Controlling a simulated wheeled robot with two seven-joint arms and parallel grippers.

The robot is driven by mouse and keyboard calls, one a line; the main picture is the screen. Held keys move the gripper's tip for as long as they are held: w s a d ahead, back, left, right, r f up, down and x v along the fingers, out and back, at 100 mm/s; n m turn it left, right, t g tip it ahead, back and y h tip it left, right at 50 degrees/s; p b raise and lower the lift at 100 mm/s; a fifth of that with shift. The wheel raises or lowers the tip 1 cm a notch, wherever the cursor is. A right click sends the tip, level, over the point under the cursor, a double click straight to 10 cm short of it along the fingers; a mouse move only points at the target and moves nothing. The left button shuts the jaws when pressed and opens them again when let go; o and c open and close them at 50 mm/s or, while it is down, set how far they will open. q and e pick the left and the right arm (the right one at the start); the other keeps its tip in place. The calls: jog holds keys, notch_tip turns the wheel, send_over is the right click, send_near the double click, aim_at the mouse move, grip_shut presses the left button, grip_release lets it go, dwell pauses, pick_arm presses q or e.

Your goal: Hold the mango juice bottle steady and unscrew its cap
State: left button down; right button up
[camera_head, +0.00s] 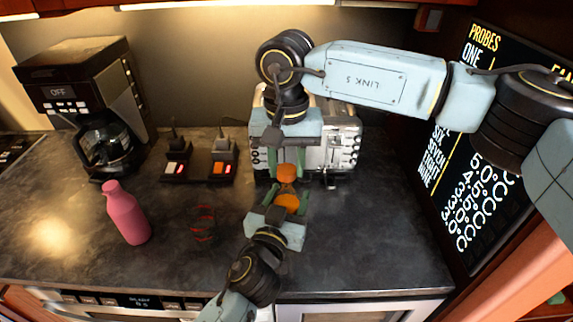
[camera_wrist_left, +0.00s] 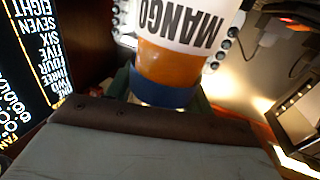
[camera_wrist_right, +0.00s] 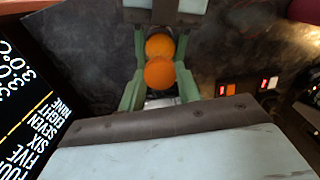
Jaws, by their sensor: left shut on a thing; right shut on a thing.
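The mango juice bottle (camera_wrist_left: 180,62) shows in the left wrist view, with a white MANGO label, orange juice and a blue band. In the head view my left gripper (camera_head: 287,203) comes from the front and is shut on the bottle; its palm hides most of the bottle. My right gripper (camera_head: 286,170) reaches in from the back, facing the left one, and is shut on an orange piece (camera_wrist_right: 158,73), apparently the cap. A second orange part (camera_wrist_right: 159,45) sits between the left fingers. I cannot tell whether the two orange parts touch.
A pink bottle (camera_head: 126,213) and a red-and-black ring-like item (camera_head: 204,222) stand left of the grippers. Behind are a coffee maker (camera_head: 90,105), switch blocks (camera_head: 222,168) and a silver appliance (camera_head: 340,140). A PROBES board (camera_head: 478,150) is at right. The right front counter is clear.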

aim_at(287, 169)
jog(key=shift+r, duration=2)
pick_arm(q)
jog(key=shift+c, duration=2.4)
grip_release()
jog(key=shift+s, duration=0.1)
